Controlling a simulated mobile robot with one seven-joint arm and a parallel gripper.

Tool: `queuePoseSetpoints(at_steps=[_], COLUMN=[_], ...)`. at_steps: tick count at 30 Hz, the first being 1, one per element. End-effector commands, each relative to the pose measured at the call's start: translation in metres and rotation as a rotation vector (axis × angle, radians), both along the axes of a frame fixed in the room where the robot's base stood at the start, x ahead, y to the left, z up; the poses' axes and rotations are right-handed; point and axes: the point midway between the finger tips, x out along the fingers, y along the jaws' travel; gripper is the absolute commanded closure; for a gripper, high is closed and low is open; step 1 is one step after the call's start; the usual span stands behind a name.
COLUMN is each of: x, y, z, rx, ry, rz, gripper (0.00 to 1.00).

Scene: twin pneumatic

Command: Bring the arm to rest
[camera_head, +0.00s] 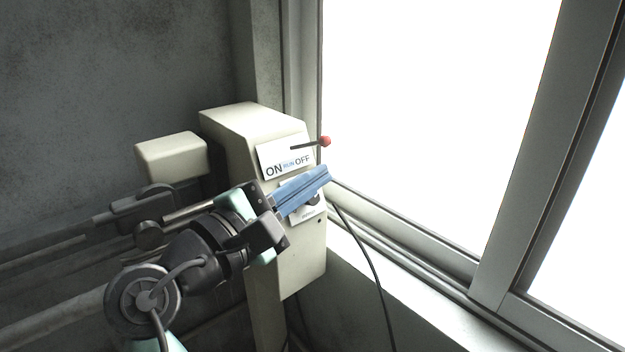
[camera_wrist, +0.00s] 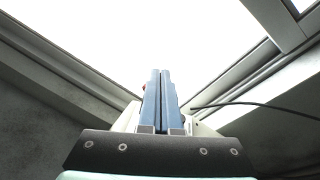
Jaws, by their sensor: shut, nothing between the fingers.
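My gripper (camera_head: 327,173) has blue fingers that are shut with nothing between them. In the head view it reaches up and to the right, in front of the cream machine housing (camera_head: 290,255). The fingers cover part of the housing's lower panel. I cannot tell whether the fingertips touch the housing. In the wrist view my gripper (camera_wrist: 160,72) points toward the bright window, with its two blue fingers side by side.
A lever with a red knob (camera_head: 325,141) sticks out right above the ON/OFF plate (camera_head: 273,158). A dark cable (camera_head: 370,260) hangs right of the housing, before the window frame (camera_head: 450,262). A smaller cream box (camera_head: 172,158) and metal rails (camera_head: 50,245) lie left.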

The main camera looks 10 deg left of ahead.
Motion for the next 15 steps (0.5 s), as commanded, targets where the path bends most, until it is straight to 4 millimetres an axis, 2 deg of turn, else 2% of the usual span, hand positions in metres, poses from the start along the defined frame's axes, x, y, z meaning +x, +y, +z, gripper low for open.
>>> queuePoseSetpoints(at_steps=[4,8,11,15], x=[0.001,0.004,-0.001,-0.030], y=[-0.003,-0.019,-0.035,-0.058], z=[0.002,0.016,0.042,0.093], rx=[0.045,0.302,0.616,1.074], ry=[-0.026,-0.177,-0.366,-0.645], rz=[0.018,0.124,0.271,0.539], gripper=[1.00,1.00,1.00,1.00])
